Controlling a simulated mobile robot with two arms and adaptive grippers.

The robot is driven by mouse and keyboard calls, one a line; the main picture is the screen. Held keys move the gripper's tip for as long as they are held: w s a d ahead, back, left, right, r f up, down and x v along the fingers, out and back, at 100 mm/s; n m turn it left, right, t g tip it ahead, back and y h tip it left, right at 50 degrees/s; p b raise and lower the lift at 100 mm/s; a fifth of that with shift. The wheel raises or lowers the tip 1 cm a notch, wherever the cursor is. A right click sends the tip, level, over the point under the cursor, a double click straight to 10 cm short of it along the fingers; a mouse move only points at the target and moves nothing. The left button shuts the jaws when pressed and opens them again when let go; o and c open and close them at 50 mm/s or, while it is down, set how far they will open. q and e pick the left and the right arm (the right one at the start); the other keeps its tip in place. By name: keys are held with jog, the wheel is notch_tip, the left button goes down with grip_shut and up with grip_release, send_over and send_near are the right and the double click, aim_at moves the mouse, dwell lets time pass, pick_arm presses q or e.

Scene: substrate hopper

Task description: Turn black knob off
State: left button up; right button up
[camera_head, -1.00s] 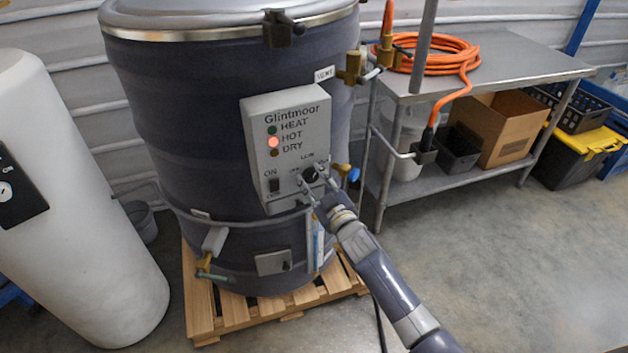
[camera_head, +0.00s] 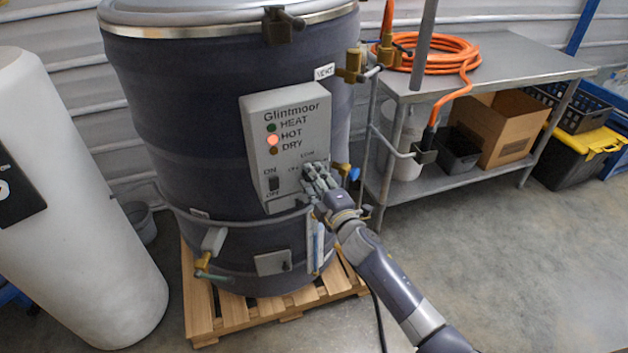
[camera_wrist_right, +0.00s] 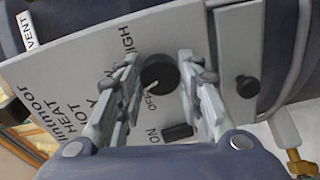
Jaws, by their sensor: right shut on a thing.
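The black knob (camera_wrist_right: 159,72) is on the grey Glintmoor control panel (camera_head: 313,118) of the dark drum. In the right wrist view its white pointer mark lies on the side toward the OFF label. My right gripper (camera_wrist_right: 160,62) is shut on the knob, one finger on each side. In the head view my right gripper (camera_head: 312,174) covers most of the knob. A black ON/OFF rocker switch (camera_head: 274,184) sits lower left on the panel, and the HOT light (camera_head: 273,140) glows red. My left gripper is not in view.
The drum (camera_head: 180,110) stands on a wooden pallet (camera_head: 235,315). A brass valve with a blue handle (camera_head: 352,173) is just right of the gripper. A steel table (camera_head: 520,62) with an orange hose (camera_head: 440,55) is at right. The floor at lower right is clear.

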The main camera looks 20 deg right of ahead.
jog(key=shift+n+b, duration=0.3)
jog(key=shift+n, duration=3.4)
jog(key=o, duration=1.1)
jog(key=shift+c, duration=0.2)
jog(key=s+d, duration=0.1)
jog(key=s, duration=1.1)
jog(key=shift+d, duration=0.3)
